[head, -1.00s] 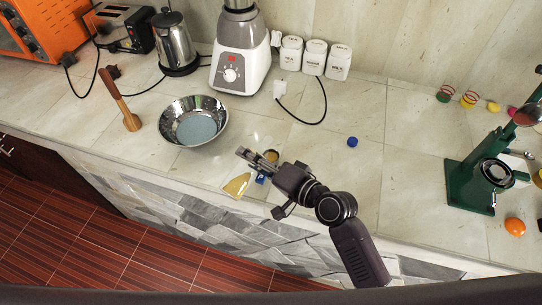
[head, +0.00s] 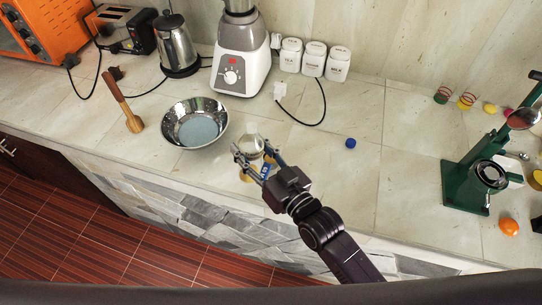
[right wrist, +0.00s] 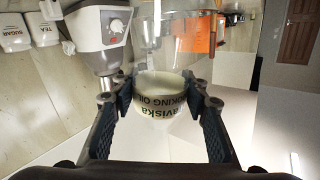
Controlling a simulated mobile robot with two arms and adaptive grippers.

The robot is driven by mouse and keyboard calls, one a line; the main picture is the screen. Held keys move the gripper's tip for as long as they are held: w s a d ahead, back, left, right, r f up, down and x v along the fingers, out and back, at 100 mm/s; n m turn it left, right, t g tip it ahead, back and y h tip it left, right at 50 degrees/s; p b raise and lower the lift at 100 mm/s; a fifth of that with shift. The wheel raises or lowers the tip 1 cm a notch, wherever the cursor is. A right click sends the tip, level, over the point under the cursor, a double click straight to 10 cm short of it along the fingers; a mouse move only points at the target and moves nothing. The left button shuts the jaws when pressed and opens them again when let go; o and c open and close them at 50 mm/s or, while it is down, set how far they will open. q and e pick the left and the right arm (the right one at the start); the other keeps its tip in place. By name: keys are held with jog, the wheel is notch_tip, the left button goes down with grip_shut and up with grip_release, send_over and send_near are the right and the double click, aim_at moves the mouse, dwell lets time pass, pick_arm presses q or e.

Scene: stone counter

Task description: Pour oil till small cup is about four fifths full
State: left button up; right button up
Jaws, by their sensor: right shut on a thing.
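My right gripper (head: 254,158) is over the counter, right of the metal bowl. It is shut on a clear oil bottle, whose label (right wrist: 165,107) reads "cooking oil" in the right wrist view. The bottle's clear wall (right wrist: 165,40) extends past the fingers there. In the head view the gripper partly covers the bottle, and a blue patch (head: 265,170) shows between the fingers. A yellow patch (head: 247,176) shows beside the near finger. I cannot clearly make out the small cup or its fill level. My left gripper is not in view.
A metal bowl (head: 176,129) stands left of the gripper. A blender (head: 238,65) and white canisters (head: 314,58) stand behind. A small blue cap (head: 351,143) lies to the right. A green press (head: 466,183) stands further right. The counter's front edge is close.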

aim_at(252, 142)
jog(key=shift+a+f+n, duration=0.1)
jog(key=shift+f+n, duration=0.1)
jog(key=shift+n, duration=0.4)
jog(key=shift+r+t, duration=0.1)
jog(key=shift+t, duration=0.2)
notch_tip(252, 142, up, 5)
jog(key=p, duration=0.4)
jog(key=shift+s+r+p, duration=0.1)
jog(key=shift+p, duration=0.2)
